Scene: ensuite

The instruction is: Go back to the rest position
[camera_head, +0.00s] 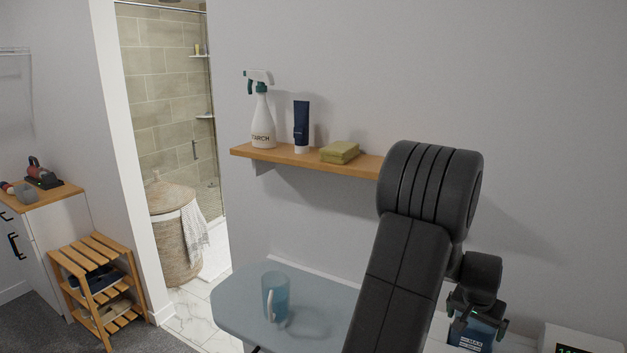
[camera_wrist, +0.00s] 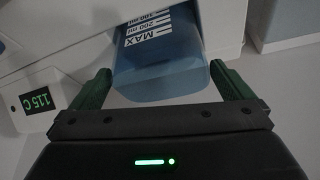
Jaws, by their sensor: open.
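My gripper (camera_head: 478,322) is at the lower right of the head view, in front of a blue water tank (camera_head: 472,338) with white MAX markings. In the wrist view my gripper (camera_wrist: 163,82) shows two green fingers spread apart, one on each side of the tank (camera_wrist: 165,72). The tank sits in a white appliance body (camera_wrist: 60,45). Small gaps seem to show between fingers and tank; contact is hard to judge. My dark arm covers part of the board and the shelf's right end in the head view.
A blue-grey board (camera_head: 240,305) carries a clear blue mug (camera_head: 275,298). Above, a wooden shelf (camera_head: 270,154) holds a spray bottle (camera_head: 263,120), a dark tube (camera_head: 301,128) and a yellow-green sponge (camera_head: 340,152). A white unit with a display (camera_head: 580,340) stands at right.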

